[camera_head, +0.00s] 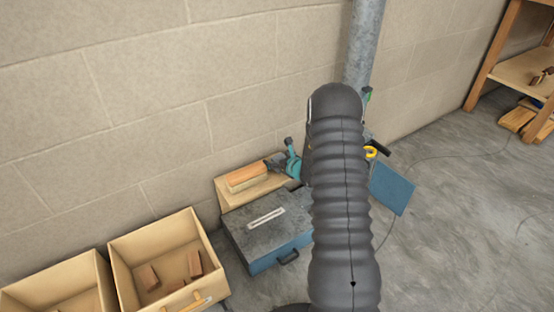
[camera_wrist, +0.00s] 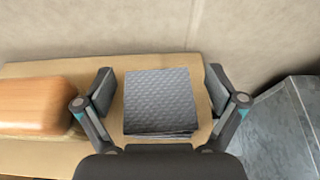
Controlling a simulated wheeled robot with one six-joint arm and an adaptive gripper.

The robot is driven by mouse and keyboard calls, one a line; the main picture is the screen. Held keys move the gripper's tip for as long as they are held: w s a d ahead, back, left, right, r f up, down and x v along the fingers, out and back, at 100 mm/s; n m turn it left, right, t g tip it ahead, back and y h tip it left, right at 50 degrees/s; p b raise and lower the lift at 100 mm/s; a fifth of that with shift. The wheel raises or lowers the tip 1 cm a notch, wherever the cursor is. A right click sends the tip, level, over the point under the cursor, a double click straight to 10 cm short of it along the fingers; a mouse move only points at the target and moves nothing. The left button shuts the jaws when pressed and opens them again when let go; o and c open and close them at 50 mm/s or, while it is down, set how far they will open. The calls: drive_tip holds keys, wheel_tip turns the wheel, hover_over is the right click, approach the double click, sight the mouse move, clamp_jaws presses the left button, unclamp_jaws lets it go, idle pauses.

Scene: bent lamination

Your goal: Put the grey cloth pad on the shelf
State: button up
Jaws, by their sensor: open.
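The grey cloth pad (camera_wrist: 158,98) is a square, dimpled, layered stack lying on a pale wooden board (camera_wrist: 40,70) in the wrist view. My gripper (camera_wrist: 160,92) is open, with one finger to the left of the pad and one to the right. Small gaps show between the fingers and the pad, and I cannot tell whether the fingertips touch the board. In the head view my arm covers much of the middle, and I cannot make out the pad. A wooden shelf unit (camera_head: 520,70) stands at the far right with small items on it.
An orange-brown wooden block (camera_wrist: 35,108) lies left of my gripper; it also shows in the head view (camera_head: 247,177). A grey-blue toolbox (camera_head: 262,235) and wooden bins (camera_head: 150,240) stand nearby. A wall rises behind. Concrete floor (camera_head: 450,230) is open at right.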

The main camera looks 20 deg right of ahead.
drive_tip(key=v, duration=1.2)
drive_tip(key=s+a+r+n+g+y, duration=0.25)
drive_tip(key=a+r+n+y, duration=0.25)
drive_tip(key=a+r+n, duration=0.6)
drive_tip(key=s+a+r+n+g+y, duration=0.2)
drive_tip(key=s+a+r+n+g, duration=0.2)
drive_tip(key=s+a+r+n, duration=0.5)
drive_tip(key=s+a+r+n+g+h, duration=0.2)
drive_tip(key=s+n, duration=0.2)
drive_tip(key=s, duration=0.3)
drive_tip(key=s+a+r+n+g+h, duration=0.1)
drive_tip(key=s+a+r+n+h, duration=0.15)
drive_tip(key=s, duration=0.55)
drive_tip(key=s+d+r+n+t+h, duration=0.1)
drive_tip(key=s+d+r+n+h, duration=0.1)
drive_tip(key=s+d+n+h, duration=0.3)
drive_tip(key=s+d+n, duration=0.1)
drive_tip(key=s+n, duration=0.1)
drive_tip(key=s, duration=0.1)
drive_tip(key=shift+d+r+t, duration=0.25)
drive_tip(key=shift+r+t, duration=0.1)
drive_tip(key=shift+r, duration=0.05)
drive_tip(key=shift+r, duration=0.1)
